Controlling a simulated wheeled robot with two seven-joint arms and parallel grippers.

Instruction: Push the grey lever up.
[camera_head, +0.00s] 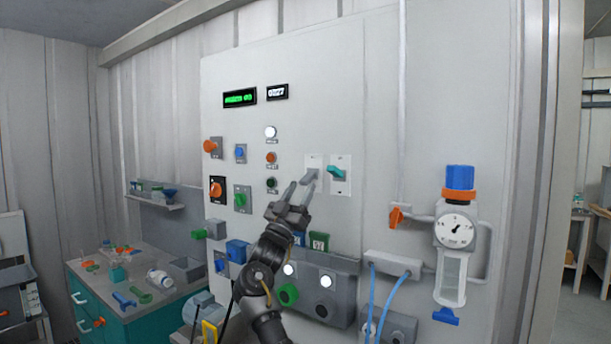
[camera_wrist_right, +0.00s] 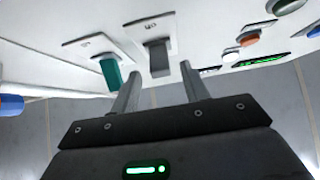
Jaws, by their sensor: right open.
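The grey lever (camera_head: 312,173) sits on a small white plate on the light panel, left of a teal lever (camera_head: 335,171) on a similar plate. My right gripper (camera_head: 299,184) is open and empty, just below and left of the grey lever in the head view. In the right wrist view, the grey lever (camera_wrist_right: 158,58) stands out from its plate, centred between the tips of my right gripper (camera_wrist_right: 158,75). No contact can be made out. The teal lever (camera_wrist_right: 111,72) is just outside one finger. My left gripper is not in view.
Knobs and lamps, such as an orange knob (camera_head: 217,189) and a white lamp (camera_head: 270,132), are on the panel to the left. A grey button box (camera_head: 335,284) juts out below. A gauge (camera_head: 457,230) with a blue cap is at the right.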

